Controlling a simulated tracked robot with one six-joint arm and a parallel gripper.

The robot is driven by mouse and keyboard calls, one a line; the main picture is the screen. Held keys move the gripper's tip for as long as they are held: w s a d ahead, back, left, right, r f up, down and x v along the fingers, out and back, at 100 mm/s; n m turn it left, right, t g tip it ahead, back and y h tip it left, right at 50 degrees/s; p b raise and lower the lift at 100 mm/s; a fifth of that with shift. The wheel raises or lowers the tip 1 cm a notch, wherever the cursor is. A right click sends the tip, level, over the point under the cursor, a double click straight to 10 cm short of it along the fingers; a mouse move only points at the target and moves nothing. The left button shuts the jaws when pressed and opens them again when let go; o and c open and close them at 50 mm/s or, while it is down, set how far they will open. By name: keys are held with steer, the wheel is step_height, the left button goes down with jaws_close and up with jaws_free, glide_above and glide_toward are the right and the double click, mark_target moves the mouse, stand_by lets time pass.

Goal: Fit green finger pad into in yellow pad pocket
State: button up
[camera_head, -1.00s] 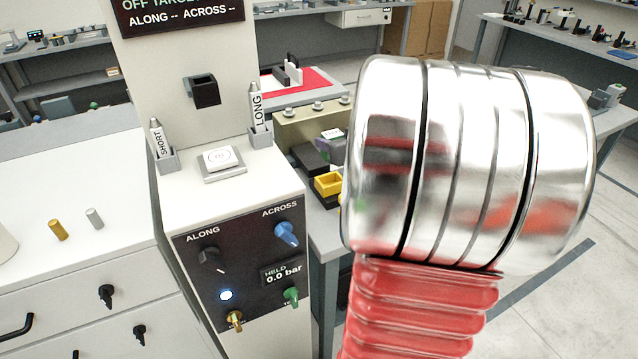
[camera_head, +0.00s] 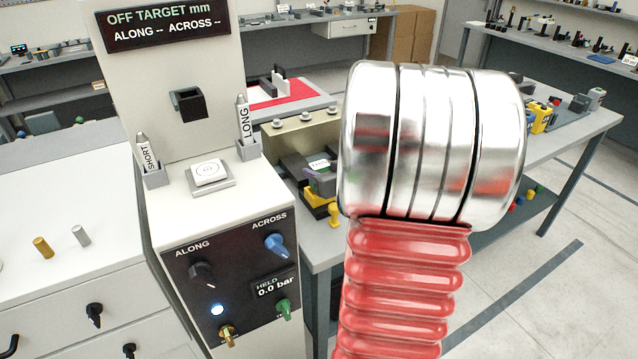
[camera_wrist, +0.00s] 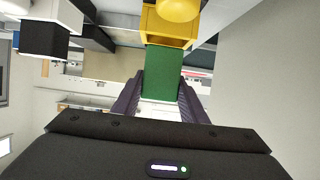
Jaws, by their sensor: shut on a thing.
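The green finger pad (camera_wrist: 163,72) is held between the two dark purple fingers of my gripper (camera_wrist: 162,84) in the wrist view. Its far end meets or overlaps the yellow pad pocket (camera_wrist: 168,28); I cannot tell whether it is inside or only in front of it. A rounded yellow knob (camera_wrist: 180,8) sits beyond the pocket. In the head view the yellow pocket (camera_head: 314,200) shows only partly below my gripper (camera_head: 322,180), and the green pad is not visible there. My large silver and red arm hides the area to the right.
A grey-white control cabinet (camera_head: 225,230) with knobs stands left of the workbench. SHORT (camera_head: 147,158) and LONG (camera_head: 244,125) markers stand on it. Behind the gripper are a beige block (camera_head: 300,130) and a red-topped fixture (camera_head: 290,95). Open floor lies at the right.

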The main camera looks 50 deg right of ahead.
steer(key=shift+s+a+f, duration=0.1)
steer(key=shift+a+f, duration=0.05)
steer(key=shift+f, duration=2.05)
jaws_close()
steer(key=o, duration=1)
jaws_free()
steer(key=shift+r, duration=0.1)
steer(key=shift+o, duration=0.7)
steer(key=shift+r, duration=0.1)
steer(key=shift+r, duration=0.1)
steer(key=shift+s+r, duration=0.3)
steer(key=shift+s, duration=0.1)
steer(key=v, duration=1)
steer(key=shift+s, duration=0.35)
steer(key=shift+r, duration=0.15)
